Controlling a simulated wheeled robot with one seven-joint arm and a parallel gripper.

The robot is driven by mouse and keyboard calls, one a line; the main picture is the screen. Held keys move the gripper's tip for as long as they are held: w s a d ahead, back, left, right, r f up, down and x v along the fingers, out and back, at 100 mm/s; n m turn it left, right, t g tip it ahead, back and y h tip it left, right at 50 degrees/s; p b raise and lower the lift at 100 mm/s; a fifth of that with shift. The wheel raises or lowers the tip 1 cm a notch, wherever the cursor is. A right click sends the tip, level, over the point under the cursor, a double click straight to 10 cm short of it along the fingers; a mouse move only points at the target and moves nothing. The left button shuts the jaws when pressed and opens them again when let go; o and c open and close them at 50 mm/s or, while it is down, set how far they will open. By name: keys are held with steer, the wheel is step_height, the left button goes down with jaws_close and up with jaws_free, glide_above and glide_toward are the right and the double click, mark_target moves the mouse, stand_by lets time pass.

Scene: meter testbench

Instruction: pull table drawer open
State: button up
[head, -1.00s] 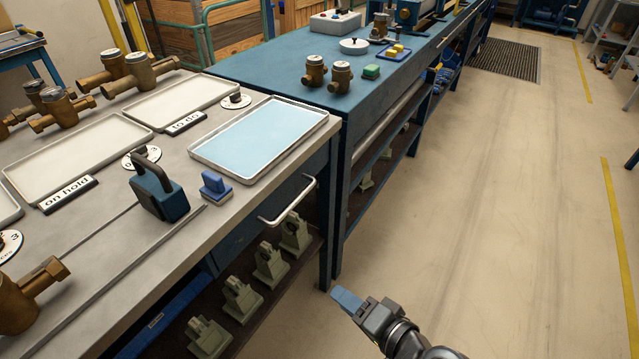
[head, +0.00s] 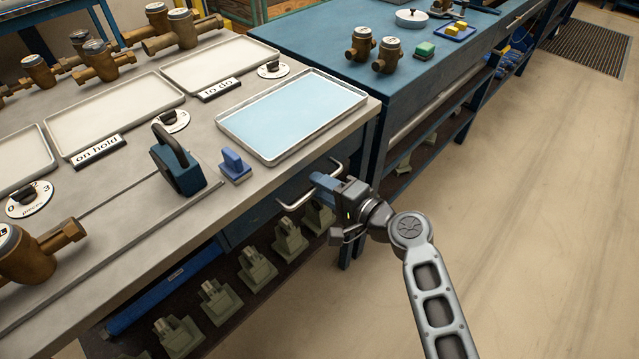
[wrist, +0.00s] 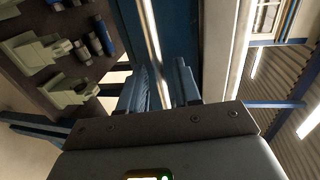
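The blue table drawer (head: 262,207) sits under the edge of the grey table top, and its front looks flush with the table. Its pale metal bar handle (head: 292,204) sticks out from the front. My gripper (head: 322,181) is at the handle's right part and hides some of it in the head view. In the wrist view, the handle (wrist: 153,42) runs between the two blue fingers of my gripper (wrist: 160,85). The fingers are apart, with a gap beside the bar, so the gripper looks open around it.
The table top carries a light-blue tray (head: 292,112), a blue block (head: 234,165) and a dark-handled blue tool (head: 178,165). Grey-green fixtures (head: 256,268) stand on the shelf below the drawer. The floor (head: 530,200) to the right is clear.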

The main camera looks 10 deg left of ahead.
steer(key=shift+w+a+f, duration=0.1)
steer(key=shift+w+a, duration=0.25)
steer(key=shift+a, duration=0.15)
jaws_close()
stand_by(0.3)
